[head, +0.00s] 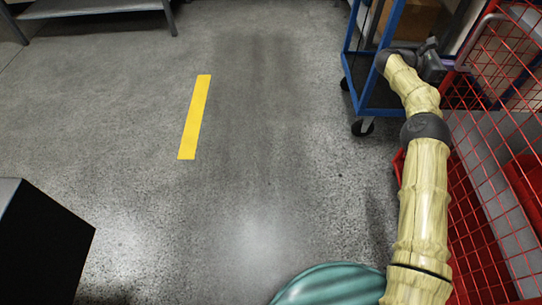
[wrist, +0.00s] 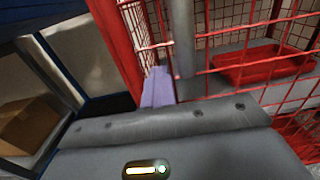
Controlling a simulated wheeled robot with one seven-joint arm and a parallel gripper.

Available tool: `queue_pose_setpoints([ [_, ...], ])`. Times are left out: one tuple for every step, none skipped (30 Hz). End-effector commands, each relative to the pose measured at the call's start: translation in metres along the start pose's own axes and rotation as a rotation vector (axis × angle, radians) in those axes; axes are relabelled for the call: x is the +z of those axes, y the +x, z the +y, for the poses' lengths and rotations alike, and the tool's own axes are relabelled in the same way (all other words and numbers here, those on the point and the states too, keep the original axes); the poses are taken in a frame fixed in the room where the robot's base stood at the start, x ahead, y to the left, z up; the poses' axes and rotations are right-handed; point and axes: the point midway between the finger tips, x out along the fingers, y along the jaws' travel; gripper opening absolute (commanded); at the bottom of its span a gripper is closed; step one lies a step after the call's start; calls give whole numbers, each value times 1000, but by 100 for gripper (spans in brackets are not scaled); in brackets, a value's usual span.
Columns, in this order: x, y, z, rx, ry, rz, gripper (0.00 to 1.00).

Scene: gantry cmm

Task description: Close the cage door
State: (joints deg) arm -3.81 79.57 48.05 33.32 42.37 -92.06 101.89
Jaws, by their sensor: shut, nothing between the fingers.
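The cage is red wire mesh in a red frame along the right side of the head view. A mesh panel (head: 466,185), which looks like the cage door, runs beside my arm; how far it stands open I cannot tell. A grey bent bar (head: 484,28), apparently a handle, shows at its far end and as a grey upright in the wrist view (wrist: 182,40). My gripper (head: 456,68) is shut and empty, close to this bar and the red frame. Its lilac fingers (wrist: 158,88) point at the frame in the wrist view; contact is unclear.
A blue cart (head: 360,75) on casters with a cardboard box (wrist: 28,122) stands just left of my gripper. A red bin (wrist: 262,64) sits inside the cage. A teal round object (head: 330,287) and a black box (head: 40,245) are near me. The middle floor is clear.

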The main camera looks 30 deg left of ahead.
Motion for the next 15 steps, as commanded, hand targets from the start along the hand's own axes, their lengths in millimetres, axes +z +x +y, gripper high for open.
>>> queue_pose_setpoints([
  [4,13,-4,-10,5,-8,0],
  [4,14,-5,-12,6,-8,0],
  [5,15,-5,-13,6,-9,0],
  [6,16,-5,-14,7,-10,0],
  [6,16,-6,-14,7,-11,0],
  [7,16,-6,-15,7,-12,0],
  [7,16,-6,-15,8,-13,0],
  [7,16,-6,-15,8,-14,0],
  [8,16,-6,-15,8,-15,0],
  [8,17,-6,-15,8,-15,0],
  [8,17,-6,-16,8,-16,0],
  [8,17,-6,-16,8,-16,0],
  [9,17,-6,-16,8,-17,0],
  [9,17,-6,-16,9,-17,0],
  [9,17,-6,-16,9,-17,0],
])
